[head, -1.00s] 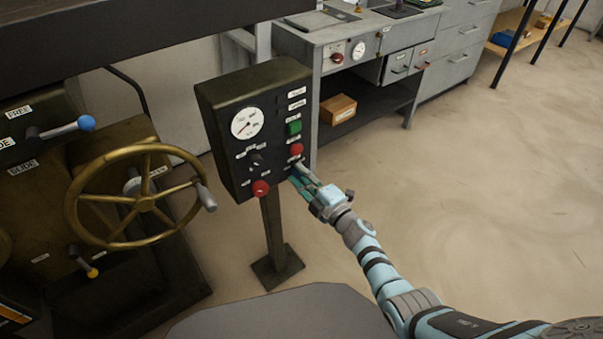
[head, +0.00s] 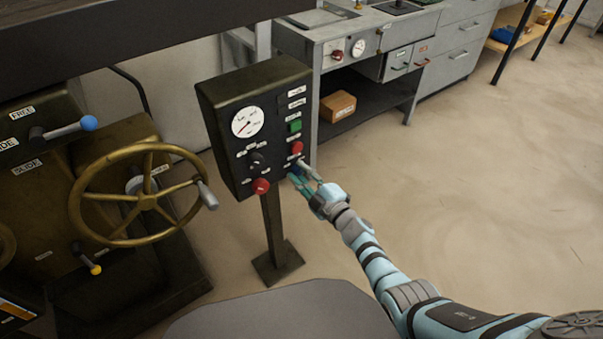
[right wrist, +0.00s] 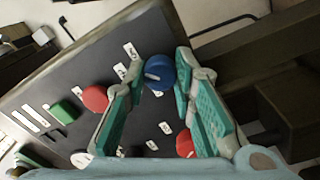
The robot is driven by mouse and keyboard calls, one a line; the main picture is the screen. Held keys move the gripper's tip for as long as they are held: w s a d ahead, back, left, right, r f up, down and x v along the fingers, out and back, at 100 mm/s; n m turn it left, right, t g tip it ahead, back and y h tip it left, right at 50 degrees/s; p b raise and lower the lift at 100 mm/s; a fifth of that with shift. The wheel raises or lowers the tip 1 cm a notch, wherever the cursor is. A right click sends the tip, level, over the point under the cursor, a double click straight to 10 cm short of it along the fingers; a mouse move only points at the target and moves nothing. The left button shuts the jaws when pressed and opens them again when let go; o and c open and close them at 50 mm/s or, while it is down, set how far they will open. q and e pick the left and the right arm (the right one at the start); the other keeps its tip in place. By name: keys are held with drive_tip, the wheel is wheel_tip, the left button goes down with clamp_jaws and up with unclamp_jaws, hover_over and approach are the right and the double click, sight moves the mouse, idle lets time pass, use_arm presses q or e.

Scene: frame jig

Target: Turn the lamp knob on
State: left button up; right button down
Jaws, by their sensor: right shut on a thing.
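The control panel (head: 255,115) stands on a post in the middle of the head view. A round blue knob (right wrist: 158,72) with a white mark shows between my fingertips in the right wrist view. I take it for the lamp knob; the labels near it are too small to read. My right gripper (head: 301,178) is at the panel's lower right corner and is shut on the blue knob, one finger on each side. In the head view the fingers hide the knob. My left gripper is not in view.
Close by on the panel are a red button (head: 297,147), a green button (head: 295,126), a black selector (head: 257,160), a red knob (head: 261,186) and a gauge (head: 247,122). A brass handwheel (head: 88,215) stands at left. Open floor (head: 450,190) lies at right.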

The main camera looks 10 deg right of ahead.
drive_tip(key=c, duration=1.3)
unclamp_jaws()
drive_tip(key=v, duration=1.2)
drive_tip(key=shift+s+a+f, duration=0.1)
drive_tip(key=shift+f, duration=0.05)
